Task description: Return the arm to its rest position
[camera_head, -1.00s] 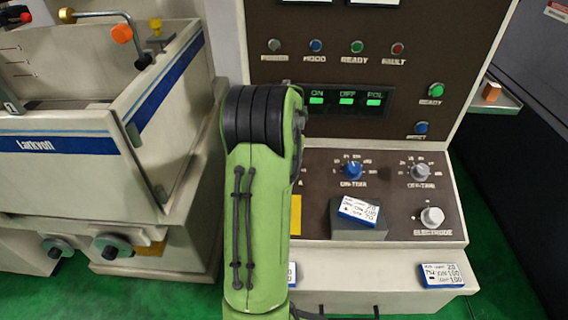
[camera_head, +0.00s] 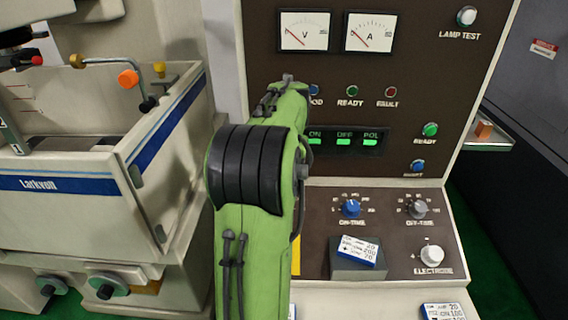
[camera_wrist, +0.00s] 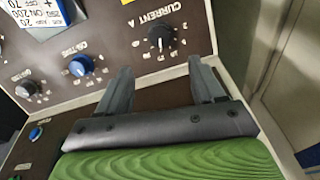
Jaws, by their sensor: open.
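My green arm (camera_head: 262,170) rises in the middle of the head view, bent at a black ribbed joint, in front of the brown control panel. Its upper link reaches up and away toward the panel face. My gripper is hidden in the head view. In the wrist view my gripper (camera_wrist: 160,88) shows two grey fingers held apart, with nothing between them. Beyond the fingers are the CURRENT knob (camera_wrist: 160,37) and a blue knob (camera_wrist: 81,65). The fingers look apart from the knobs, though the exact distance is unclear.
The control panel (camera_head: 330,265) has a blue ON-TIME knob (camera_head: 350,208), a grey OFF-TIME knob (camera_head: 417,209) and an ELECTRODE knob (camera_head: 432,255). A card (camera_head: 359,250) rests on a dark block. A machine tank (camera_head: 80,190) stands left. A small shelf (camera_head: 487,143) juts out right.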

